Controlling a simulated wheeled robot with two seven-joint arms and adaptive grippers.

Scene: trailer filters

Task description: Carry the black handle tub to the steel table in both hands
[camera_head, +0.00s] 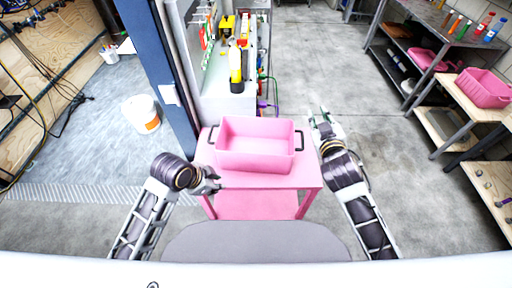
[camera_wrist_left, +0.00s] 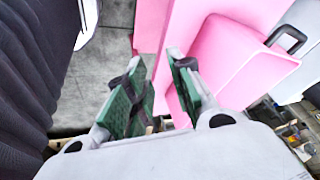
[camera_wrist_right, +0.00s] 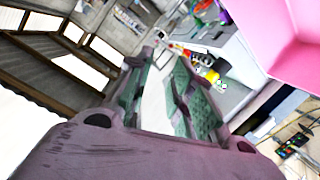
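The tub (camera_head: 255,150) is a pink open box with black handles on its left (camera_head: 212,134) and right (camera_head: 298,141) ends. It looks empty and sits on a pink cart (camera_head: 270,181). It also shows in the left wrist view (camera_wrist_left: 235,62). My left gripper (camera_head: 212,180) is at the cart's front left corner, apart from the handle; its fingers (camera_wrist_left: 155,62) stand open and empty. My right gripper (camera_head: 321,115) is right of the tub, apart from the right handle, with its fingers (camera_wrist_right: 162,62) open and empty. A grey metal table (camera_head: 428,14), likely the steel table, stands at back right.
Wooden-topped shelving (camera_head: 457,88) at right holds another pink tub (camera_head: 484,88). Several bottles stand on the grey table. A grey workbench (camera_head: 232,103) with tools is behind the cart. A blue post (camera_head: 160,65) and white bucket (camera_head: 141,114) are at left. Floor between cart and shelving is clear.

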